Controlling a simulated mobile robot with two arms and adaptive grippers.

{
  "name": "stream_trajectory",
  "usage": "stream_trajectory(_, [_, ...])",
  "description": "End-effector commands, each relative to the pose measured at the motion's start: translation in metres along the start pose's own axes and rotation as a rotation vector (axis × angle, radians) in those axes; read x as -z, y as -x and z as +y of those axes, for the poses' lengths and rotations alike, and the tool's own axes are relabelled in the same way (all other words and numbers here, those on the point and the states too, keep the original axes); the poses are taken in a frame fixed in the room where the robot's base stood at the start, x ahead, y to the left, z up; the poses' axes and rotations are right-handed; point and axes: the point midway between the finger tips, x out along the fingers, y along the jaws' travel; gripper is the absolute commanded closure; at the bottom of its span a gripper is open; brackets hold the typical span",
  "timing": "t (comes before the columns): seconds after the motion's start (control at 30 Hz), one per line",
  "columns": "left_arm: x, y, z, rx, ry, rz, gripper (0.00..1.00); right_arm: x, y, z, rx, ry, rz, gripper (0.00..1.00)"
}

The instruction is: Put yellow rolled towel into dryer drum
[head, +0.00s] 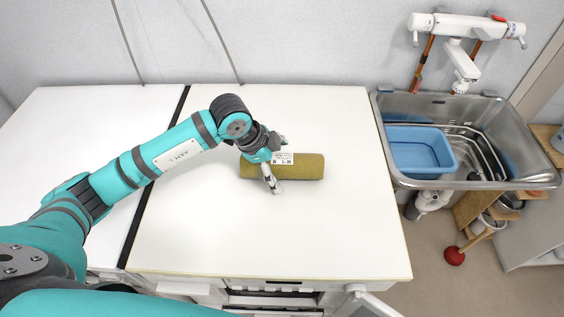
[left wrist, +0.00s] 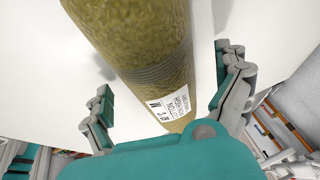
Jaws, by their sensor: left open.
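The yellow rolled towel (head: 303,167) lies on its side on the white counter top, an olive-yellow roll with a white printed label. My left gripper (head: 275,166) is at the towel's left part in the head view, reaching down over it. In the left wrist view the towel (left wrist: 145,50) runs between the two spread fingers of the left gripper (left wrist: 165,98), with a gap at each finger. The gripper is open. My right gripper is not in view. The dryer drum cannot be made out; an open white door (head: 368,303) shows below the counter's front edge.
The white counter (head: 200,235) is otherwise clear, with a dark seam on the left. A metal sink (head: 480,115) holding a blue basin (head: 420,150) stands at the right under a white faucet (head: 465,27). A red plunger (head: 455,256) stands on the floor.

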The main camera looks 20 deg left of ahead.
Motion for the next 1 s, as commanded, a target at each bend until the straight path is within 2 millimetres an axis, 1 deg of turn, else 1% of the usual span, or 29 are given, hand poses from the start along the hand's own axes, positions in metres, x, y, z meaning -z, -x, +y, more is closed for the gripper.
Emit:
stream_trajectory(0.1, [0.0003,-0.0061,0.0003,0.000,-0.002,0.000,0.00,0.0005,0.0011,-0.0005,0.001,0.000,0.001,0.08])
stream_trajectory(0.27, [0.0001,-0.0064,0.0002,0.001,-0.002,0.000,0.00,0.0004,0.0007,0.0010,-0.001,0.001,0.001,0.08])
stream_trajectory(0.3, [0.0001,-0.0063,0.0002,0.001,-0.002,0.000,0.01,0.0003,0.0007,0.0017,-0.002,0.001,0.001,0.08])
stream_trajectory(0.77, [0.0000,-0.0059,0.0001,0.000,-0.001,0.000,0.61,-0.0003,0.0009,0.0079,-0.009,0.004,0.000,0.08])
stream_trajectory(0.8, [0.0000,-0.0059,0.0001,0.001,-0.001,0.000,0.64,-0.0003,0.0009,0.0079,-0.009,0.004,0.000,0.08])
stream_trajectory(0.83, [0.0003,-0.0055,-0.0002,0.001,-0.001,0.001,0.65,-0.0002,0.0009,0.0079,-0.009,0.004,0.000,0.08])
stream_trajectory(0.87, [0.0003,-0.0055,-0.0002,0.001,-0.001,0.001,0.70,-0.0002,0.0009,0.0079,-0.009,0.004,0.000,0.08])
stream_trajectory(1.0, [0.0003,-0.0054,-0.0003,0.002,-0.001,0.001,0.70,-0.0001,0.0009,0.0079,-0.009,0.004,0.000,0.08])
